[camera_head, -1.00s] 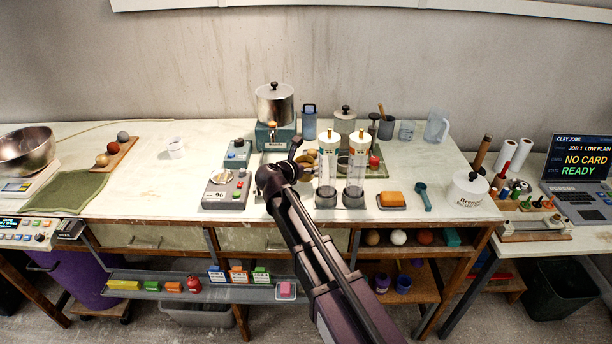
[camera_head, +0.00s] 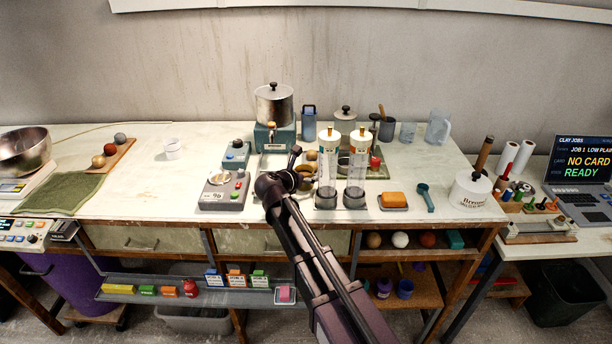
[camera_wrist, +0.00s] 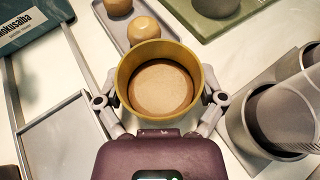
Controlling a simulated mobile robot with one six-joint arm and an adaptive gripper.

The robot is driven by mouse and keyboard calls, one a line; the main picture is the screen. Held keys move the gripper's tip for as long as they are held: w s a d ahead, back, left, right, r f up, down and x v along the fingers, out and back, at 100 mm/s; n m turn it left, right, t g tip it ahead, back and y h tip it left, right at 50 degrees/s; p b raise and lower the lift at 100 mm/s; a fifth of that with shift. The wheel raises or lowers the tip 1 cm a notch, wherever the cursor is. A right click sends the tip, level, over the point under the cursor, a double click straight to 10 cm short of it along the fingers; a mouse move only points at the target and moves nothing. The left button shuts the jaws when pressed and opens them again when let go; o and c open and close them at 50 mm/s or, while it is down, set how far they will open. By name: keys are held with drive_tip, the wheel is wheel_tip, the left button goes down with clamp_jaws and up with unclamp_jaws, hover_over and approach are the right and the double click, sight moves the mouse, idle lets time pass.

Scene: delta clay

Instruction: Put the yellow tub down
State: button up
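The yellow tub (camera_wrist: 122,84) is in the middle of the wrist view, seen from above, with a round tan lump (camera_wrist: 162,86) inside. My gripper (camera_wrist: 160,103) has one finger against each side of the tub and holds it. The tub's base is hidden, so I cannot tell whether it touches the worktop.
A small tray (camera_wrist: 128,38) with tan balls lies just beyond the tub. A flat grey pan (camera_wrist: 55,135) is to its left. Grey-based cylinders (camera_wrist: 262,140) stand close on the right. A green mat (camera_wrist: 215,28) is at upper right. The worktop's left middle is clear.

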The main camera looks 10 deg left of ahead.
drive_tip(key=shift+r, duration=0.2)
idle(0.4)
drive_tip(key=shift+s+a+r+p, duration=0.1)
drive_tip(key=shift+s+r+p, duration=0.05)
drive_tip(key=shift+s+p, duration=0.15)
drive_tip(key=p+v, duration=0.4)
drive_tip(key=v, duration=0.7)
drive_tip(key=shift+s, duration=0.1)
drive_tip(key=shift+s, duration=0.1)
